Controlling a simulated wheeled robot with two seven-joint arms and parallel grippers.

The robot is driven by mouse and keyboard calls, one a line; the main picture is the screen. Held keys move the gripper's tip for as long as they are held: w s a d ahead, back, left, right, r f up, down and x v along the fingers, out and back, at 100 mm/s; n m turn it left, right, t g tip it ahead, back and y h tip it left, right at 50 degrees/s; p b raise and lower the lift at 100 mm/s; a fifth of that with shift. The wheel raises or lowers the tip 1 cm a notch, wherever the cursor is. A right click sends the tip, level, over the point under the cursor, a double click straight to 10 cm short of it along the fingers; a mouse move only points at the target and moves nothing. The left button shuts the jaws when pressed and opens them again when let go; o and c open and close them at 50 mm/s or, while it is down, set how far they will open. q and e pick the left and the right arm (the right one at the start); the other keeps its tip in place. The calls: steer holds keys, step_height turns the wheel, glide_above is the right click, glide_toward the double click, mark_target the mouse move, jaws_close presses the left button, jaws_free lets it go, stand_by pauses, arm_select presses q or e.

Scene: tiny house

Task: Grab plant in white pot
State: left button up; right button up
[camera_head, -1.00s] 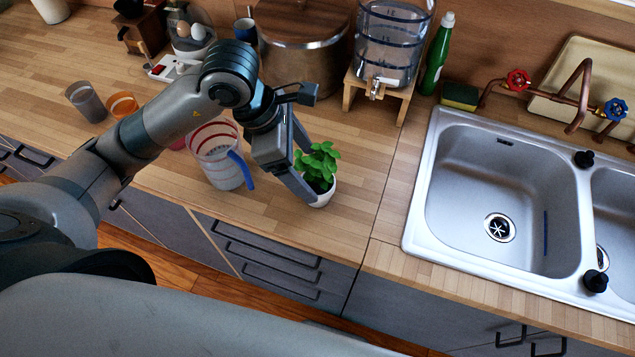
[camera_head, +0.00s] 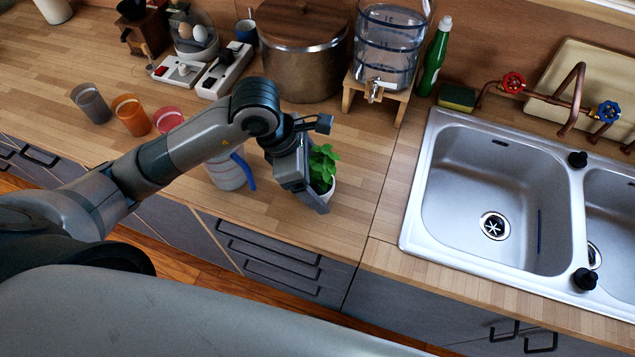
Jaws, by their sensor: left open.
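The plant (camera_head: 324,163) has bright green leaves and stands in a small white pot (camera_head: 329,192) on the wooden counter near its front edge. My left gripper (camera_head: 318,190) is open and low at the plant, with its fingers pointing down and to the right. The gripper covers the left part of the plant and pot. I cannot tell whether a finger touches the pot. My right gripper is not in view.
A measuring jug with a blue handle (camera_head: 243,170) stands close left of the gripper, partly behind my arm. Several coloured cups (camera_head: 131,115) stand further left. A water dispenser (camera_head: 388,45) and a large pot (camera_head: 301,60) are behind. The sink (camera_head: 490,190) is right.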

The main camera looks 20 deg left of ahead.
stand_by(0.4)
arm_select(q)
steer(key=c, duration=1.4)
steer(key=shift+o, duration=0.2)
